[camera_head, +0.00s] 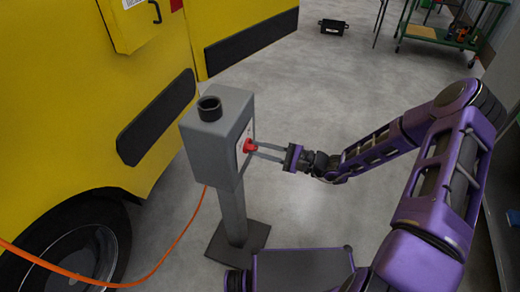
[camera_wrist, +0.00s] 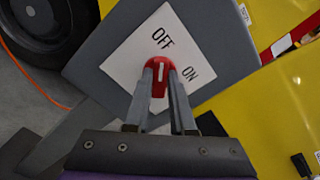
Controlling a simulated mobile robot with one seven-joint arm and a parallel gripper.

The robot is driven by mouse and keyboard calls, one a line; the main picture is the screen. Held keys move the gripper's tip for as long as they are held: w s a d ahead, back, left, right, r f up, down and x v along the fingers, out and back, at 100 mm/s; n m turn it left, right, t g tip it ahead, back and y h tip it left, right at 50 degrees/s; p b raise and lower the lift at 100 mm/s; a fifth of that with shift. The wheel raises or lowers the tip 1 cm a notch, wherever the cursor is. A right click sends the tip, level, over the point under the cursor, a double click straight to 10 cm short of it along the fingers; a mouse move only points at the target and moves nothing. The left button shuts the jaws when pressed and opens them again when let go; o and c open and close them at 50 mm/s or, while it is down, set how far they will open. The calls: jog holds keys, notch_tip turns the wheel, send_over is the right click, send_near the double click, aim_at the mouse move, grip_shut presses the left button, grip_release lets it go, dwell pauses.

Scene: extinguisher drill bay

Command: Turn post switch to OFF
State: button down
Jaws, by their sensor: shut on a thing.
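The post switch (camera_head: 207,150) is a grey box on a grey post, with a white label plate (camera_wrist: 128,62) on its right-hand face in the head view. A red knob (camera_head: 249,146) sits on that plate. In the wrist view the red knob (camera_wrist: 161,67) has a white pointer line that aims up at the word OFF; the word ON is to its right. My gripper (camera_head: 256,149) reaches in from the right and is shut on the knob, with one finger on each side. The fingers hide the knob's lower sides in the wrist view.
A yellow vehicle (camera_head: 70,110) with a black wheel (camera_head: 85,258) stands close on the left. A green cart (camera_head: 440,38) and a black box (camera_head: 333,27) are at the back. The grey floor between is clear.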

dwell(0.5)
jog(key=c, duration=0.8)
grip_release()
jog(key=shift+o, duration=0.2)
jog(key=shift+d, duration=0.15)
jog(key=v, duration=1.7)
jog(key=shift+p, duration=0.3)
jog(key=shift+s, duration=0.1)
